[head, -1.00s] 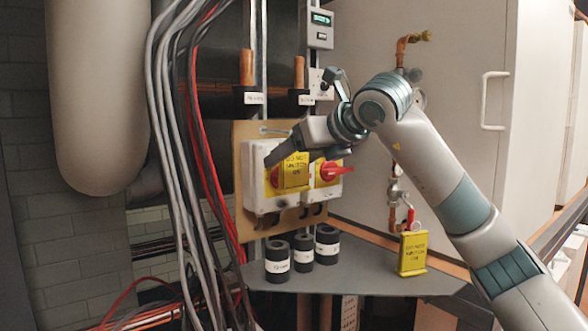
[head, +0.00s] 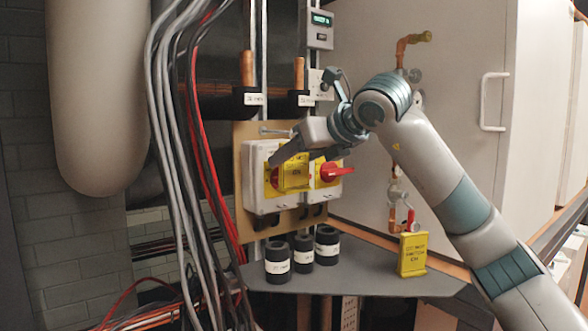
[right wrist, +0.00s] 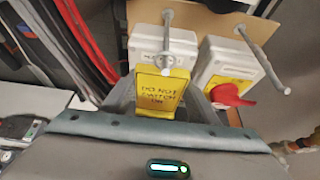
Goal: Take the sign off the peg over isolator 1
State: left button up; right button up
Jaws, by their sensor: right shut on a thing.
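The yellow "do not switch on" sign (head: 294,177) hangs in front of isolator 1 (head: 256,185), the left grey box, partly covering its red switch. My right gripper (head: 291,156) is shut on the sign, which also shows between the fingers in the right wrist view (right wrist: 158,93). The peg (head: 274,131) sticks out of the board above isolator 1. My left gripper is out of view.
Isolator 2 (head: 327,186) with its red handle sits close on the right, with another peg (right wrist: 262,58) above it. Below, a grey shelf (head: 365,275) carries black cylinders (head: 303,250) and a second yellow sign (head: 412,256). Cables (head: 180,150) hang at left.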

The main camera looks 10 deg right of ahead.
aim_at(297, 159)
jog(key=shift+r, duration=0.5)
jog(key=shift+c, duration=0.3)
jog(key=shift+d, duration=0.1)
jog(key=shift+s+d+b, duration=0.25)
jog(key=shift+s+b, duration=0.2)
jog(key=shift+s, duration=0.35)
jog(key=shift+s+r, duration=0.1)
jog(key=shift+s, duration=0.1)
jog(key=shift+d, duration=0.1)
jog(key=shift+s+d+b, duration=0.25)
jog(key=shift+s+b, duration=0.35)
jog(key=shift+s, duration=0.1)
